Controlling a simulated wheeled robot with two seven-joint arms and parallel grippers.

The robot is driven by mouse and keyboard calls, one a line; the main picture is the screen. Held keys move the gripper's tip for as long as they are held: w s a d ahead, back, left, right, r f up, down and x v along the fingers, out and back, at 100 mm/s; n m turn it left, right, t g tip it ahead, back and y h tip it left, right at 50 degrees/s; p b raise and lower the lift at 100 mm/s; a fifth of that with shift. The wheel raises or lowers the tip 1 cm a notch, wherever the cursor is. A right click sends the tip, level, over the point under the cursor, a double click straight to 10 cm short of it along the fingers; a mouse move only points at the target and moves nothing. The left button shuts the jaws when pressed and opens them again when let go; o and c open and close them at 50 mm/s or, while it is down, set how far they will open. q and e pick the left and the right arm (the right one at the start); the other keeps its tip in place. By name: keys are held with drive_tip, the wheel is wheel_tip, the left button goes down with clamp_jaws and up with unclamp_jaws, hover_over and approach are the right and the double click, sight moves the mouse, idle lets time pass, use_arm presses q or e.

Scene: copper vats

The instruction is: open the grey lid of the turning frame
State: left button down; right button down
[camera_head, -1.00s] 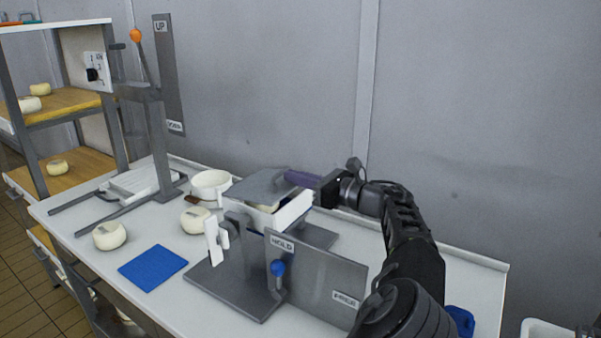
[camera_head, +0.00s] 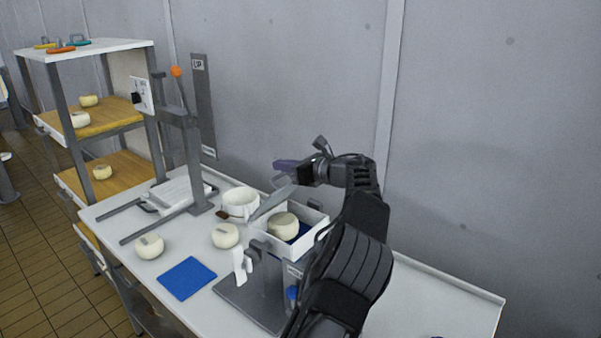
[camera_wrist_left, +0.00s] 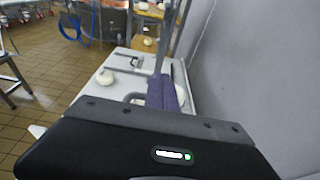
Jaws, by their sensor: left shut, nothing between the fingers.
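The turning frame (camera_head: 262,290) stands on the white table with a white open-topped box (camera_head: 318,232) in it. A round pale cheese (camera_head: 283,226) shows inside the box. The grey lid (camera_head: 268,203) stands tilted up at the box's left side, so the box is uncovered. My left gripper (camera_head: 286,165) is shut and empty, just above the raised lid; I cannot tell if it touches the lid. Its purple fingers also show closed together in the left wrist view (camera_wrist_left: 165,93). My arm hides part of the frame's right side. My right gripper is not in view.
A blue mat (camera_head: 187,278) and pale cheeses (camera_head: 149,246) lie left of the frame. A white pot (camera_head: 240,204) stands behind it. A lever press (camera_head: 190,150) and a shelf rack (camera_head: 100,125) stand at the left. The grey wall (camera_head: 290,80) is close behind.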

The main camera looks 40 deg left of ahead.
use_arm(q)
drive_tip(key=shift+s+a+r+h, duration=0.1)
drive_tip(key=shift+a+h, duration=0.4)
drive_tip(key=shift+a, duration=0.25)
idle(0.8)
